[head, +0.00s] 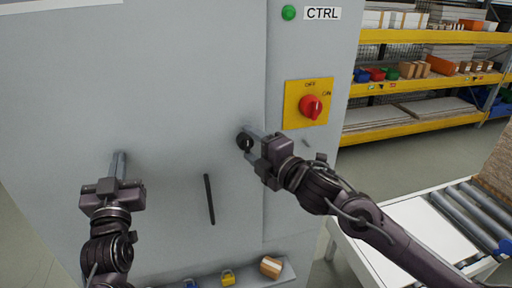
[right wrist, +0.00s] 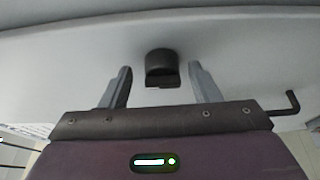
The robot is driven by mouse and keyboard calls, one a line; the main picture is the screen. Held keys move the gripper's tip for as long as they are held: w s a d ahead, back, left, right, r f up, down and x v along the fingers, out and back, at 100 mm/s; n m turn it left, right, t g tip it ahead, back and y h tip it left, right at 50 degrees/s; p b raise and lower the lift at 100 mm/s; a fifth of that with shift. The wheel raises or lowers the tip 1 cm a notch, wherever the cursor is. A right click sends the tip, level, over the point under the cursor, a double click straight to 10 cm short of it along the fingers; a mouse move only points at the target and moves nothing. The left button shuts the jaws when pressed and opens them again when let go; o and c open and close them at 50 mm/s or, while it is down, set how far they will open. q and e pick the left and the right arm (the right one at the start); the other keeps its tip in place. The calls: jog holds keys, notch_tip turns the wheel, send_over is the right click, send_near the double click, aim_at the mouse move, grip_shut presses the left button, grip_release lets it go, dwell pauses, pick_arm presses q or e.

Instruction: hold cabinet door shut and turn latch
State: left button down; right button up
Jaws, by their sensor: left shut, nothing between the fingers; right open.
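The grey cabinet door (head: 170,90) fills the left and middle of the head view and looks closed. A round black latch knob (head: 244,141) sits near its right edge; it also shows in the right wrist view (right wrist: 160,66). My right gripper (head: 253,143) is open, with its fingers on either side of the knob; in the right wrist view gaps show between knob and fingers. My left gripper (head: 119,156) is shut and empty, its fingertips at the door's left part; whether they touch cannot be told.
A dark vertical handle (head: 209,199) stands between my grippers. A red switch on a yellow plate (head: 310,105) is to the right. A roller conveyor (head: 460,215) stands at right.

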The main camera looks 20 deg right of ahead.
pick_arm(q)
jog(key=shift+r, duration=0.1)
pick_arm(e)
jog(key=v, duration=1.2)
jog(key=shift+s, duration=0.1)
dwell(0.3)
pick_arm(q)
jog(key=s, duration=0.7)
jog(key=shift+s+p, duration=0.35)
jog(key=shift+s, duration=0.05)
pick_arm(e)
jog(key=shift+r, duration=0.35)
jog(key=shift+d, duration=0.1)
